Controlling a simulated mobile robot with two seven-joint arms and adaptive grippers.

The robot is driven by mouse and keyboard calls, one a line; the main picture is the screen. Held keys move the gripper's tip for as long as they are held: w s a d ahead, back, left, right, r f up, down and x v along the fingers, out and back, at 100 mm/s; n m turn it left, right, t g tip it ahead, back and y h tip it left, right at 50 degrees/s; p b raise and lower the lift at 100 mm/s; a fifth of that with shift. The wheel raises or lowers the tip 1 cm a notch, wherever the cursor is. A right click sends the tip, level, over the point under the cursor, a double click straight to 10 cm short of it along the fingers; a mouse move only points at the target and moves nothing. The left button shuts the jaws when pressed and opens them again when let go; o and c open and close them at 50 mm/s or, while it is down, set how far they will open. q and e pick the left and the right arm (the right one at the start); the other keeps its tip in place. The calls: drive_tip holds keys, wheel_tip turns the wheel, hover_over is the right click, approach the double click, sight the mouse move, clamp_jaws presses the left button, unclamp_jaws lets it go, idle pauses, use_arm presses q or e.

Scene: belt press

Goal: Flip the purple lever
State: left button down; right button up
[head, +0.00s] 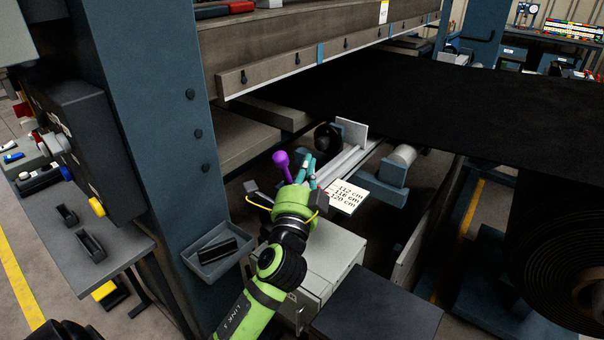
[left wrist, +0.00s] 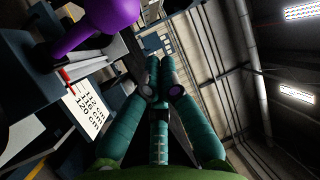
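The purple lever (head: 281,159) has a round knob on a short stem and stands up beside the press frame, above a grey cabinet. In the left wrist view the lever (left wrist: 108,16) is large and close at the upper left, with its knob cut by the top edge. My left gripper (head: 306,167) is just right of the lever in the head view, with a small gap in the picture. Its teal fingers (left wrist: 160,62) are drawn together with nothing visible between them. The lever's base is partly hidden by my gripper. My right gripper is not in view.
A white scale card (head: 346,195) reading 112, 116 and 120 cm lies right of the gripper. A blue post (head: 150,110) with a small tray (head: 218,252) stands left. A black belt (head: 420,95) spans the right. A grey cabinet (head: 335,250) is below my wrist.

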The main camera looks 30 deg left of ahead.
sight(286, 171)
use_arm(q)
drive_tip(key=p+x, duration=0.1)
drive_tip(key=x, duration=0.4)
drive_tip(key=s, duration=0.1)
drive_tip(key=s+a+f, duration=0.1)
drive_tip(key=s+a+p, duration=0.1)
drive_tip(key=shift+s+f, duration=0.15)
drive_tip(key=shift+s, duration=0.2)
